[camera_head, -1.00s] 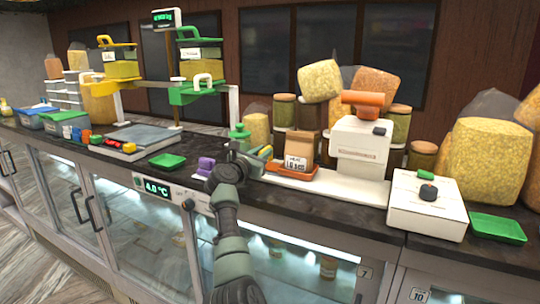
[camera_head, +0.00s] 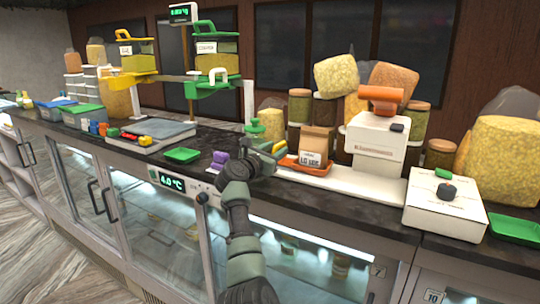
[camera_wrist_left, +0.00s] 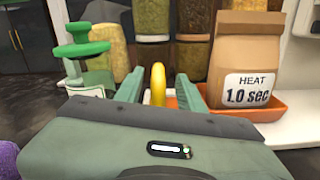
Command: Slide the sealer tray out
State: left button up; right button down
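The orange sealer tray (camera_head: 318,171) sits on the white base of the heat sealer (camera_head: 376,146). A brown paper bag (camera_head: 317,146) stands in it, labelled "HEAT 1.0 sec" in the left wrist view (camera_wrist_left: 244,60). My left gripper (camera_head: 272,153) is at that side of the tray. In the left wrist view its two green fingers (camera_wrist_left: 160,92) are apart, with the handle between them and gaps on both sides. The fingertips' lower parts are hidden by the gripper body. My right gripper is not in view.
A green-topped bottle (camera_wrist_left: 82,60) stands close left of the left gripper. A purple object (camera_head: 218,160) and green dish (camera_head: 182,155) lie further left. Jars (camera_head: 300,106) stand behind the tray. A white box with a black knob (camera_head: 446,205) is at right.

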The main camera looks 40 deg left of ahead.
pick_arm(q)
jog(key=s, duration=0.3)
jog(key=s+d+b, duration=0.1)
jog(key=s, duration=0.2)
jog(key=shift+d, duration=0.15)
jog(key=shift+f, duration=0.1)
dwell(0.3)
